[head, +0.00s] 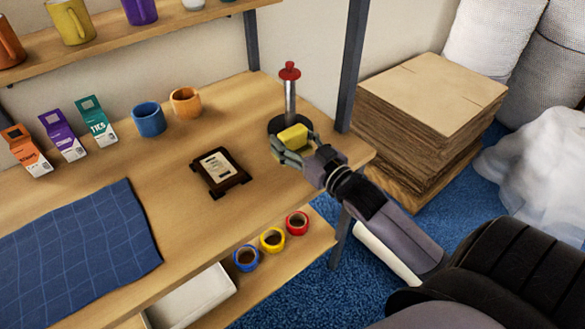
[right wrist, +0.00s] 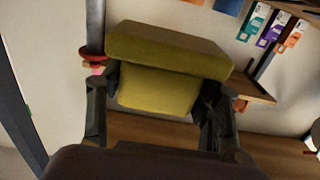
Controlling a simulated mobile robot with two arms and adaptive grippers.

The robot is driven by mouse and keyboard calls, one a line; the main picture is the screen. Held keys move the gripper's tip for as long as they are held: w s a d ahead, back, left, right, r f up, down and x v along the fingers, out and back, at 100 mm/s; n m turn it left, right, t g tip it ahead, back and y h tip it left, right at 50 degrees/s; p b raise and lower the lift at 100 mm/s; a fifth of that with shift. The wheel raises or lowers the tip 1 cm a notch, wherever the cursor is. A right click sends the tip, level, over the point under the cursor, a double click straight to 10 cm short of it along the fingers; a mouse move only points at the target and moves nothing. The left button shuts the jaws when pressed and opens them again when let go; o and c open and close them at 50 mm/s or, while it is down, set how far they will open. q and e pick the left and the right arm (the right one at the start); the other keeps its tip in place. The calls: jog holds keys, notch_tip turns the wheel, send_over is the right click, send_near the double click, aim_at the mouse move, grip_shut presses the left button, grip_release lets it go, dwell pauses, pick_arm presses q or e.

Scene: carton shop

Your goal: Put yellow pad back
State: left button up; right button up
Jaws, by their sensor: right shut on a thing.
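The yellow pad (head: 292,137) is a small block held in my right gripper (head: 288,147), above the right end of the wooden table. In the right wrist view the yellow pad (right wrist: 165,52) sits large between the two fingers of my right gripper (right wrist: 158,95), which are shut on it. In the head view the pad overlaps the round black base (head: 272,126) of an upright metal post (head: 290,98) with a red knob. I cannot tell whether the pad touches the base. My left gripper is in neither view.
A dark framed holder (head: 220,172) stands left of my gripper. Blue (head: 149,119) and orange (head: 186,102) mugs, small cartons (head: 62,134) and a blue cloth (head: 75,255) occupy the table. A shelf upright (head: 352,65) rises close to the right. Tape rolls (head: 272,240) lie on the lower shelf.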

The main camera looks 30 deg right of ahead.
notch_tip(320, 180, down, 9)
jog(key=shift+f, duration=0.1)
dwell(0.3)
jog(key=shift+f, duration=0.1)
jog(key=o, duration=1)
jog(key=shift+r, duration=0.2)
jog(key=shift+s+f, duration=0.15)
jog(key=shift+s, duration=0.15)
jog(key=s, duration=0.3)
jog(key=s+b, duration=0.1)
jog(key=s, duration=0.3)
jog(key=s+d, duration=0.1)
jog(key=s, duration=0.3)
jog(key=shift+s+b, duration=0.2)
jog(key=shift+b, duration=0.1)
